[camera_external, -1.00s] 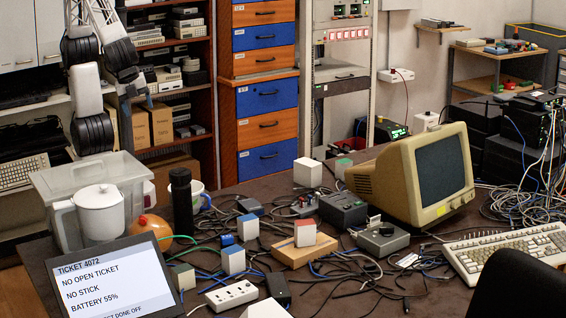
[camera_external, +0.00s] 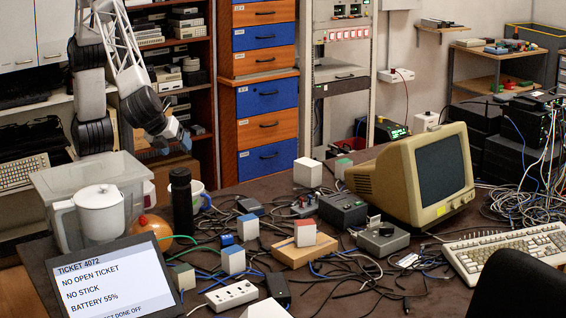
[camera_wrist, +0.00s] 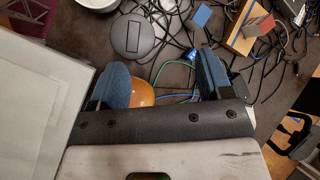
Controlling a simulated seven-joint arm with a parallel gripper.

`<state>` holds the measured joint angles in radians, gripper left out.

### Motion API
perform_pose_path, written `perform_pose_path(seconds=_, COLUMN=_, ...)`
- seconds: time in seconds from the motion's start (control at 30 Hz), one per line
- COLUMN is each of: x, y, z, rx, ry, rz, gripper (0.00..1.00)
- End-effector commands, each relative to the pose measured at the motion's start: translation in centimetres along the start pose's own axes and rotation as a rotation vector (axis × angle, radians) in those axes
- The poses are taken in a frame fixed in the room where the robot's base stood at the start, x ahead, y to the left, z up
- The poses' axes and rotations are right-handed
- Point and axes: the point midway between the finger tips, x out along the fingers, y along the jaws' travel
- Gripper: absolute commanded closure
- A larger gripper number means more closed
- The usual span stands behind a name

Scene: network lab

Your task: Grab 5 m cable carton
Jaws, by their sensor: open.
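Several small white cartons with coloured tops stand on the dark table. One has a blue top (camera_external: 248,228), one a red top (camera_external: 305,235) and sits on a tan block (camera_external: 290,252), another blue-topped one (camera_external: 233,262) is nearer the front. A green-topped carton (camera_external: 184,278) stands front left, and others are further back. No length label is legible, so I cannot tell which is the 5 m cable carton. My gripper (camera_external: 175,143) is open and empty, high above the table's left side. In the wrist view its blue fingertips (camera_wrist: 161,75) are apart, with the cartons beyond them.
A clear bin (camera_external: 80,175), white jug (camera_external: 100,212), black bottle (camera_external: 181,200) and orange round object (camera_external: 150,230) crowd the table's left side. Loose cables and a power strip (camera_external: 231,296) surround the cartons. A beige monitor (camera_external: 398,180) stands to the right.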

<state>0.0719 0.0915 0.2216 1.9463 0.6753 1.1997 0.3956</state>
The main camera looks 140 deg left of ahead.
Motion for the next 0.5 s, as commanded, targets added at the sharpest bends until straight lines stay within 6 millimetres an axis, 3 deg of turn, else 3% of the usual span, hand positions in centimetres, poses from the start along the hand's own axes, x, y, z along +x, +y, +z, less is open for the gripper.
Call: perform_pose_path(seconds=0.5, x=4.9, y=-5.8, z=-10.5, rx=0.237, ry=-0.185, rz=-0.100, gripper=0.28)
